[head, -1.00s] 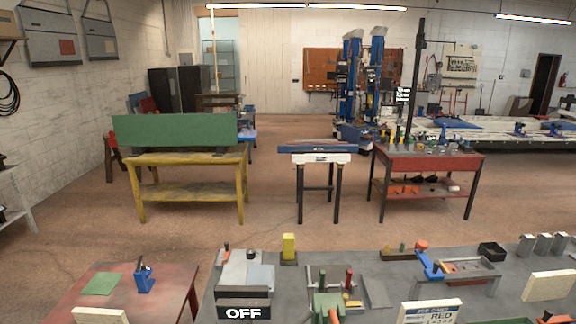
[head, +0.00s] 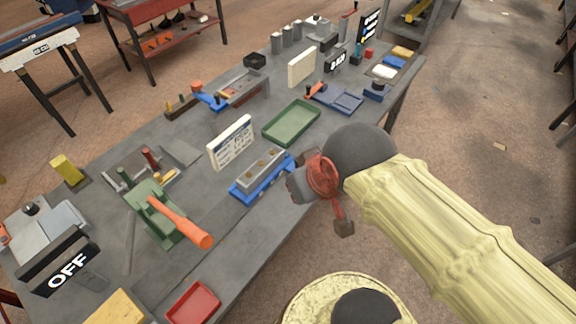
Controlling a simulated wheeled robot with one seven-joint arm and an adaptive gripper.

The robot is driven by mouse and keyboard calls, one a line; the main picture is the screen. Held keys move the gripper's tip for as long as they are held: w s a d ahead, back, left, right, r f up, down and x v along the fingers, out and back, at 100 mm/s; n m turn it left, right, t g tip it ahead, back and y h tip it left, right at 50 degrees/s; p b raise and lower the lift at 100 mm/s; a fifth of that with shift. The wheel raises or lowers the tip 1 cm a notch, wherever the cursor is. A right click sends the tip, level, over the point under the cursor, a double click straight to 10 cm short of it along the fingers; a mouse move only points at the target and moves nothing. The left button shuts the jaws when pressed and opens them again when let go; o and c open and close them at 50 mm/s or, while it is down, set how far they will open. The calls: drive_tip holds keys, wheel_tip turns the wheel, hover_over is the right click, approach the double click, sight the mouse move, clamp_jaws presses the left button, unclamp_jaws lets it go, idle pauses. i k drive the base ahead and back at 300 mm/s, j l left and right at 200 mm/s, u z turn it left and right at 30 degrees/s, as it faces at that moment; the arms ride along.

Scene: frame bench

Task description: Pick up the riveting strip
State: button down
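A grey strip with several brass-coloured dots along its top (head: 265,166), which looks like the riveting strip, sits in a blue holder (head: 251,194) near the front edge of the bench. My gripper (head: 322,205), with red and grey parts, is at the end of my pale yellow arm, just right of the blue holder and apparently over the bench's front edge. It looks apart from the strip, though the distance in depth is unclear. Its fingers are small and seen at an angle, so their opening is unclear.
Around the holder on the grey bench (head: 252,232) are a white sign (head: 231,142), a green tray (head: 291,122), a green tool with an orange handle (head: 180,222) and a red tray (head: 193,303). The bench front between holder and red tray is clear.

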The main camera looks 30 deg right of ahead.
sight(257, 173)
drive_tip(key=i+l+u, duration=0.1)
drive_tip(key=l, duration=0.25)
drive_tip(key=i+l, duration=0.25)
drive_tip(key=i+l+u, duration=0.15)
drive_tip(key=l, duration=0.3)
drive_tip(key=i+l, duration=0.1)
drive_tip(key=l, duration=0.25)
drive_tip(key=i+l+u, duration=0.15)
drive_tip(key=l, duration=0.25)
